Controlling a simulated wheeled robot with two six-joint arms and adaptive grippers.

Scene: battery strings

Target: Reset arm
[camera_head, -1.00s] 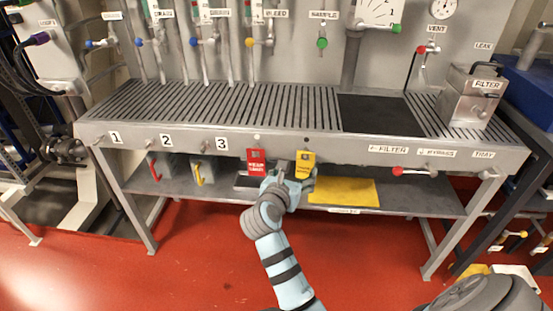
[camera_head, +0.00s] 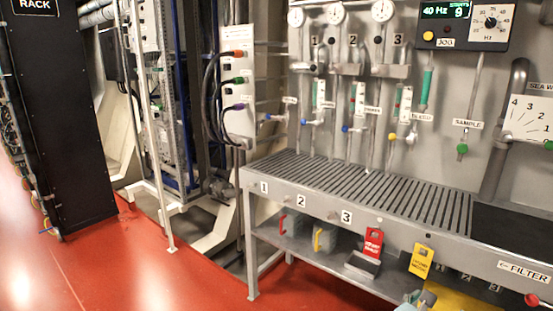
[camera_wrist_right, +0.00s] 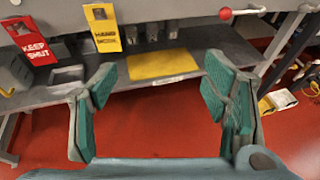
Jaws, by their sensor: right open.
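My right gripper (camera_wrist_right: 160,88) is open and empty in the right wrist view, with its two green-padded fingers wide apart. It points towards the bench's lower shelf (camera_wrist_right: 205,50), and red floor shows between the fingers. A red "keep shut" tag (camera_wrist_right: 32,42) and a yellow "hand mode" tag (camera_wrist_right: 102,28) hang ahead and to the left, apart from the fingers. In the head view, only a small light-blue part of my right arm (camera_head: 412,303) shows at the bottom edge, below the yellow tag (camera_head: 421,261). My left gripper is not in view.
The slatted bench (camera_head: 335,185) runs along the wall with valves and gauges above it. A black rack (camera_head: 65,120) stands left. Red floor in front is open.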

